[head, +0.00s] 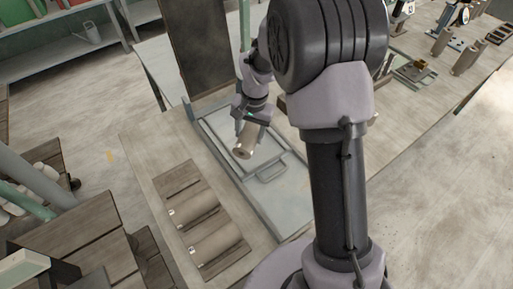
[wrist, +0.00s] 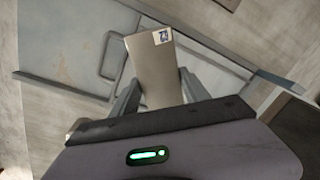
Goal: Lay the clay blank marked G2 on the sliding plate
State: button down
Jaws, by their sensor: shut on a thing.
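My gripper (head: 249,122) is shut on a grey-brown clay blank (head: 244,147), which hangs tilted below it. In the wrist view the blank (wrist: 150,75) stands between the two fingers (wrist: 155,92), with a small label near its far end; the label's mark is too small and turned to read surely. The pale grey sliding plate (head: 222,124), with a handle (head: 270,168) at its near end, lies below the gripper. The plate (wrist: 70,45) also shows behind the blank in the wrist view. The blank appears above the plate, apart from it.
A wooden board (head: 180,183) left of the plate bears two more labelled blanks (head: 193,204) and (head: 215,243), with bare room at its far end. A dark upright panel (head: 205,45) stands behind the plate. Small tools (head: 468,58) stand at the far right of the bench.

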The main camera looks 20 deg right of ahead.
jog(key=w+m+t, duration=0.1)
jog(key=w+m, duration=0.6)
jog(key=w, duration=0.1)
jog(key=shift+h, duration=0.3)
jog(key=shift+w+f+b, duration=0.15)
jog(key=shift+f+b, duration=1.45)
jog(key=shift+f, duration=0.9)
jog(key=shift+f+b, duration=0.45)
jog(key=shift+f, duration=0.1)
jog(key=shift+c, duration=2.3)
grip_release()
notch_tip(320, 180, up, 17)
jog(key=s+p, duration=0.2)
jog(key=p, duration=0.3)
jog(key=shift+s+d+r, duration=0.15)
jog(key=shift+d+r, duration=0.05)
jog(key=shift+d, duration=0.15)
